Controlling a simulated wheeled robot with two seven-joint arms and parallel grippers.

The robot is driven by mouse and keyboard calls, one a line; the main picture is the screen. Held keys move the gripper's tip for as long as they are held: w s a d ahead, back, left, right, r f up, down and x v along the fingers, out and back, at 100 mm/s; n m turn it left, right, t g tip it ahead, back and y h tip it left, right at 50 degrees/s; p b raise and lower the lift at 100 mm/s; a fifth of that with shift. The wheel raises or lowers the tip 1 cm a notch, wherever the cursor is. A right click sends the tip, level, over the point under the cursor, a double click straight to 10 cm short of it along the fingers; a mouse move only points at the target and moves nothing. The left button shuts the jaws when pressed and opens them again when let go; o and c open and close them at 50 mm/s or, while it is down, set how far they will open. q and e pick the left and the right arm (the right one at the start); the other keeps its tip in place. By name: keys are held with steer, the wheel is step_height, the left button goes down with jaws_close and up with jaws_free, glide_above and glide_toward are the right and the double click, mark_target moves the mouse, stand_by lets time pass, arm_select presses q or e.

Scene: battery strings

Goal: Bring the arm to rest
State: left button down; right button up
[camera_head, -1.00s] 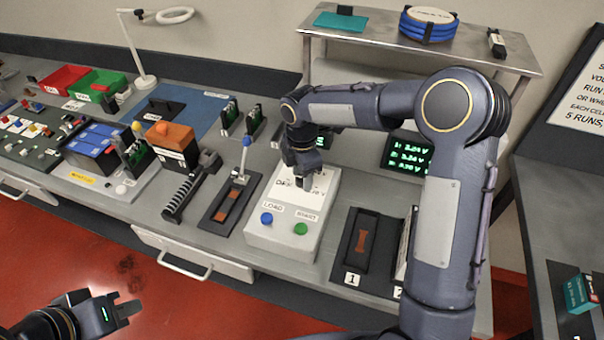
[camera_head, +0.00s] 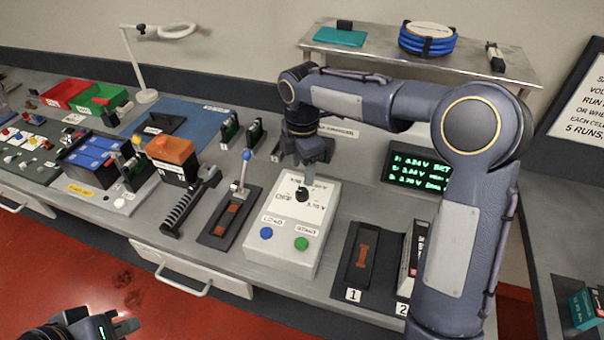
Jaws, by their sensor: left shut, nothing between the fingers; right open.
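My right gripper (camera_head: 311,158) hangs from the large arm that comes in from the right. It is open and empty, pointing down just behind and above the white box's dial. The white box (camera_head: 283,256) stands on the bench with a black knob (camera_head: 302,194), a blue button (camera_head: 266,233) and a green button (camera_head: 301,244). My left gripper (camera_head: 122,327) is at the bottom left over the red floor, shut and empty, partly cut off by the frame's edge.
A lever fixture (camera_head: 236,202) and an orange-topped block (camera_head: 175,160) stand left of the box. Numbered black trays (camera_head: 352,262) lie to its right. A green-lit display (camera_head: 418,170) stands behind, under a metal shelf (camera_head: 470,65). The floor in front is clear.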

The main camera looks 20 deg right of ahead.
stand_by(0.4)
steer(key=s+d+r+m+t+y, duration=0.1)
steer(key=s+d+r+m+t, duration=0.2)
steer(key=s+m, duration=0.55)
steer(key=s+d+r+m+y, duration=0.15)
steer(key=s+d+m, duration=0.35)
steer(key=s, duration=0.7)
steer(key=s+a+f+m+t+y, duration=0.1)
steer(key=s+a+f+m+t, duration=0.1)
steer(key=s+m, duration=0.5)
steer(key=shift+s+a+f+m+t, duration=0.15)
steer(key=shift+s+f+m+t, duration=0.15)
steer(key=shift+m, duration=0.45)
steer(key=shift+w, duration=0.1)
